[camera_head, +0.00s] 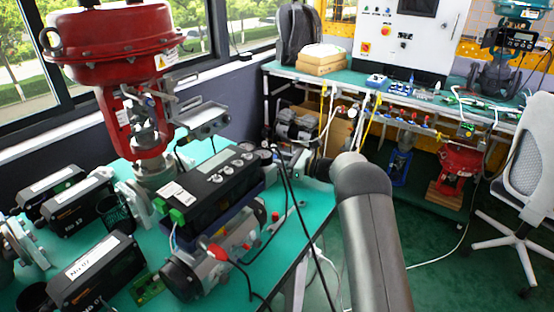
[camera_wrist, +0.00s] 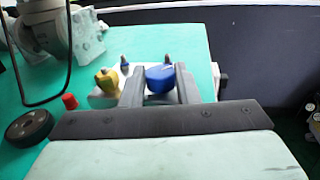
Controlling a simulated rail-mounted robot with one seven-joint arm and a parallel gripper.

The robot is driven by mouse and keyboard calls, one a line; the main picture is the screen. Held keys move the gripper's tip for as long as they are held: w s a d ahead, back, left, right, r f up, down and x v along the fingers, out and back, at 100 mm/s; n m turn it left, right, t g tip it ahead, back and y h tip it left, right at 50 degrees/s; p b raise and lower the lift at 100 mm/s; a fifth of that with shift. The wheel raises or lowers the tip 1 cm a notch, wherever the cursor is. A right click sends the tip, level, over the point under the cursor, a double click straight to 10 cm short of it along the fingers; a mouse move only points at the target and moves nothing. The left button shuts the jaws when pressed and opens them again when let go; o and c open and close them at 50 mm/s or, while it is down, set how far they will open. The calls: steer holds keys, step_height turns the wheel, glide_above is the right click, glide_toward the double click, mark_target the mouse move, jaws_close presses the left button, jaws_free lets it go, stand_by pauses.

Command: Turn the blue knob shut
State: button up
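The blue knob (camera_wrist: 160,78) sits on a pale block at the edge of the green table in the wrist view. My gripper (camera_wrist: 161,72) reaches over this block with its two grey fingers apart, one on each side of the blue knob. The fingers are close to the knob's sides; I cannot tell whether they touch it. A yellow knob (camera_wrist: 107,80) stands on the same block, just left of the left finger. In the head view I cannot make out the blue knob or my gripper.
In the wrist view, a red cap (camera_wrist: 69,101) and a black round part (camera_wrist: 28,126) lie to the left. In the head view, a red valve actuator (camera_head: 115,45), a black-and-green device (camera_head: 212,190) and cables crowd the green table. A chair (camera_head: 530,165) stands at right.

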steer(key=shift+s+f+m+t+b, duration=0.1)
steer(key=shift+m+t+b, duration=0.3)
steer(key=shift+t, duration=0.2)
steer(key=m+t+h+b, duration=0.2)
steer(key=shift+s+f+t, duration=0.15)
steer(key=shift+t, duration=0.25)
steer(key=m+t+h+b, duration=0.1)
steer(key=b, duration=0.1)
steer(key=m+t+b, duration=0.1)
steer(key=b, duration=0.1)
steer(key=shift+s+a+f+h, duration=0.15)
steer(key=shift+h, duration=0.25)
steer(key=m+t+h+b, duration=0.2)
steer(key=b, duration=0.2)
steer(key=shift+a+t+h, duration=0.15)
steer(key=shift+t+h, duration=0.15)
steer(key=shift+t, duration=0.1)
steer(key=shift+b, duration=0.5)
steer(key=shift+r+m+h, duration=0.3)
steer(key=shift+m+h, duration=0.1)
steer(key=o, duration=1)
steer(key=shift+c, duration=0.2)
